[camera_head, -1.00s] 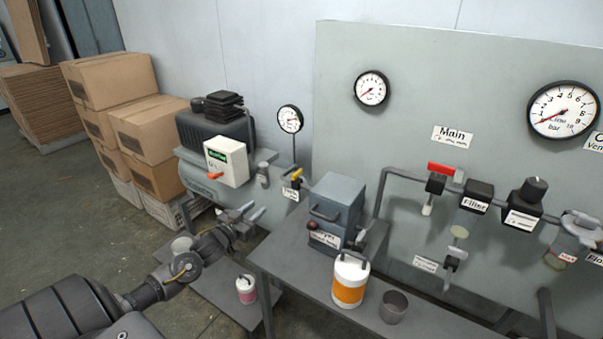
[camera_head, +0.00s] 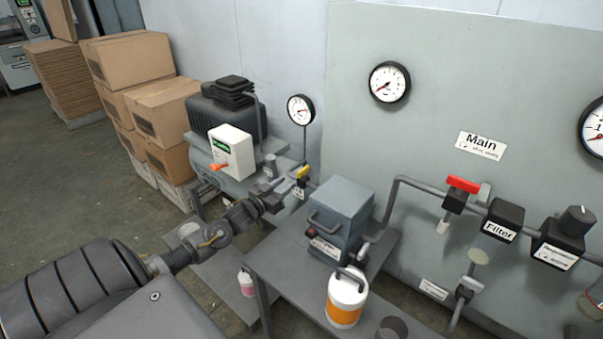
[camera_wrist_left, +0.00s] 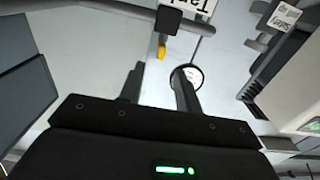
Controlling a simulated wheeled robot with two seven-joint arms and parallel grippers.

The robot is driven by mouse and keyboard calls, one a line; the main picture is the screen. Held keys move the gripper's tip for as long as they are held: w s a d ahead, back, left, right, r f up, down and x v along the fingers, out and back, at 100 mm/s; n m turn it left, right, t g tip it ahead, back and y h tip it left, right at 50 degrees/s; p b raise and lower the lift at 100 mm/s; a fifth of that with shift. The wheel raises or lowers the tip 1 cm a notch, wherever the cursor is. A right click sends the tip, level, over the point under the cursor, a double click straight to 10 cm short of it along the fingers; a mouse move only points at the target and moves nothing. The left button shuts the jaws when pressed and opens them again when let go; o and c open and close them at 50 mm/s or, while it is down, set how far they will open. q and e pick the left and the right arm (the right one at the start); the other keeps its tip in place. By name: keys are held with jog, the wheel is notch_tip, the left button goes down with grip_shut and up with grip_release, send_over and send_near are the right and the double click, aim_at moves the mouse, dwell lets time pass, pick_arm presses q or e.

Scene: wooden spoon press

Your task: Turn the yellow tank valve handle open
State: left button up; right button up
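The yellow tank valve handle (camera_head: 303,172) sits on the pipe beside the compressor, just right of my left gripper in the head view. In the left wrist view the yellow handle (camera_wrist_left: 161,52) shows ahead of the gap between my fingers, below a black valve body (camera_wrist_left: 168,20). My left gripper (camera_head: 284,180) reaches toward it. In the wrist view the left gripper (camera_wrist_left: 160,82) has its two fingers apart with nothing between them. The handle looks a little beyond the fingertips; contact cannot be confirmed. My right gripper is not in view.
The compressor's white switch box (camera_head: 231,152) and a round gauge on a stem (camera_head: 301,110) stand near the gripper. A grey dryer box (camera_head: 341,212) on the bench is close on the right. An orange-white canister (camera_head: 346,298) stands in front.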

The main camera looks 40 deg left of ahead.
aim_at(298, 175)
pick_arm(q)
jog(key=w, duration=0.7)
jog(key=shift+w+a, duration=0.1)
jog(key=shift+w, duration=0.75)
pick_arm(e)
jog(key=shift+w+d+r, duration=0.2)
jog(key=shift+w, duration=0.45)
pick_arm(q)
jog(key=shift+c, duration=0.2)
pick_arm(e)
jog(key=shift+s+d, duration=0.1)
pick_arm(q)
grip_shut()
